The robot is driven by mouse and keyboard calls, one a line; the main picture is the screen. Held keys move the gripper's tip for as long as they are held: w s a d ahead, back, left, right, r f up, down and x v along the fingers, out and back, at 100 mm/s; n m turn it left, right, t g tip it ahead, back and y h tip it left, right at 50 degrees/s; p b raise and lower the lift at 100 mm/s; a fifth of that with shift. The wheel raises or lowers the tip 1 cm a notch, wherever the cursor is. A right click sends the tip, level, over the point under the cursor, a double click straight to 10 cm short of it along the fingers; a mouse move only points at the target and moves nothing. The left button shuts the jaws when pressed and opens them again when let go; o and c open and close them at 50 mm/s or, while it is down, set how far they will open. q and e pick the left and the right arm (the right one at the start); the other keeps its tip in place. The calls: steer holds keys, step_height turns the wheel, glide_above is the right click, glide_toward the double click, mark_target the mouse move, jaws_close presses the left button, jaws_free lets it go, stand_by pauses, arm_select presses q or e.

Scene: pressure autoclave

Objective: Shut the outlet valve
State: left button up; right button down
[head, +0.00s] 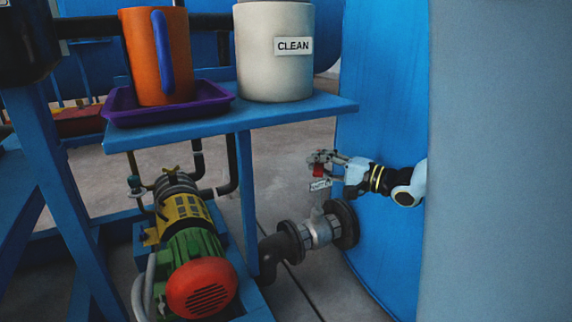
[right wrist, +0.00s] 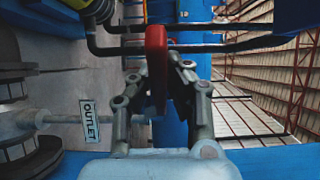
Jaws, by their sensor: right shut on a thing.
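The outlet valve (head: 318,232) is a grey metal body between dark flanges on the pipe at the blue tank's side. Its red handle (head: 318,171) is at the top of its stem, with a white tag (head: 320,185) below. In the right wrist view the red handle (right wrist: 156,45) stands between the fingers and the tag (right wrist: 89,119) reads OUTLET. My right gripper (head: 322,162) is shut on the red handle, coming in from the right. In the right wrist view its fingertips (right wrist: 160,70) are on both sides of the handle. My left gripper is not in view.
A blue table (head: 290,110) holds an orange jug (head: 140,55) in a purple tray (head: 120,110) and a white container (head: 272,70) marked CLEAN. A green and yellow pump (head: 190,245) with a red end stands below. A blue tank (head: 375,110) is close behind my right gripper.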

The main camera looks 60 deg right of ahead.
steer(key=shift+s+d+f, duration=0.1)
steer(key=shift+d, duration=0.05)
steer(key=c, duration=1.3)
jaws_free()
